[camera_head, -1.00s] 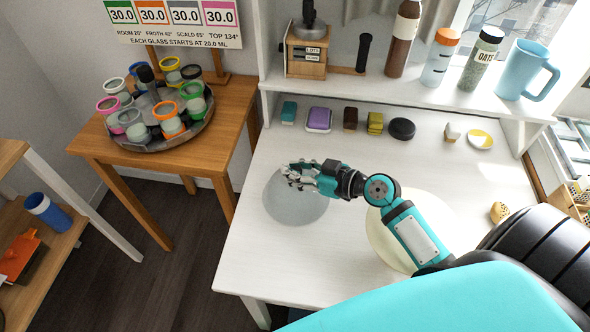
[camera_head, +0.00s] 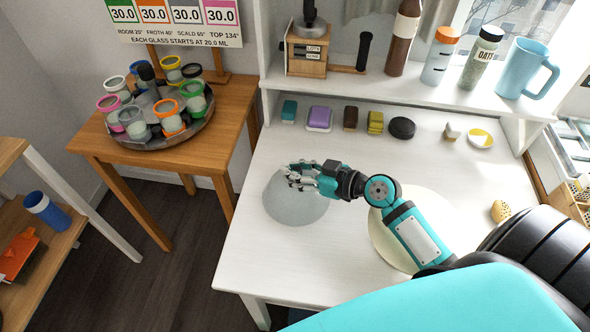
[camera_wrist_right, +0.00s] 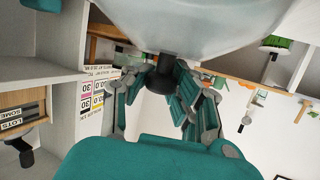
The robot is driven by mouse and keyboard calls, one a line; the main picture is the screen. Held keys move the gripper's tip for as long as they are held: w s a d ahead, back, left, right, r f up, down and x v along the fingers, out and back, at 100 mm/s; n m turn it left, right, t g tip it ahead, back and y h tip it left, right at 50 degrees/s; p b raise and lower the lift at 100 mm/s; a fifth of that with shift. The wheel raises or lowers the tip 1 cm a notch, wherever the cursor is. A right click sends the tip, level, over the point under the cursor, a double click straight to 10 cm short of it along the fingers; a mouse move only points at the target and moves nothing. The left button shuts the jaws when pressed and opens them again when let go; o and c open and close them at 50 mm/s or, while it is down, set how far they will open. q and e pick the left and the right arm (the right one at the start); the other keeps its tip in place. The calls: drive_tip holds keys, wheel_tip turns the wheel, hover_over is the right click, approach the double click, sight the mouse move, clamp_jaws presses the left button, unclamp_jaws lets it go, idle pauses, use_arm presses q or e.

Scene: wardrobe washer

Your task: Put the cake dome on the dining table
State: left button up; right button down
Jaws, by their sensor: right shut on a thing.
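The cake dome (camera_head: 297,207) shows as a round, grey, see-through shape over the left part of the white table (camera_head: 262,262) in the head view. My right gripper (camera_head: 300,178) is over its top. In the right wrist view the gripper (camera_wrist_right: 168,85) is shut on the dome's black knob (camera_wrist_right: 165,77), and the pale dome (camera_wrist_right: 190,25) fills the top of the picture. I cannot tell whether the dome's rim touches the table. My left gripper is not in view.
A pale yellow disc (camera_head: 384,242) lies partly under my right arm. Several small blocks and sponges, such as a purple one (camera_head: 319,118), line the table's back. A shelf (camera_head: 420,88) above holds bottles and a blue jug (camera_head: 524,70). A wooden side table (camera_head: 225,112) stands left.

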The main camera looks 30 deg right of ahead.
drive_tip(key=shift+f, duration=0.3)
drive_tip(key=c, duration=1)
unclamp_jaws()
drive_tip(key=shift+w+f, duration=0.1)
drive_tip(key=shift+w, duration=0.1)
drive_tip(key=shift+r+p, duration=0.5)
drive_tip(key=shift+r, duration=0.1)
wheel_tip(320, 180, up, 9)
drive_tip(key=p, duration=0.6)
drive_tip(key=shift+r+p, duration=0.1)
drive_tip(key=shift+p, duration=0.25)
drive_tip(key=shift+s+d, duration=0.1)
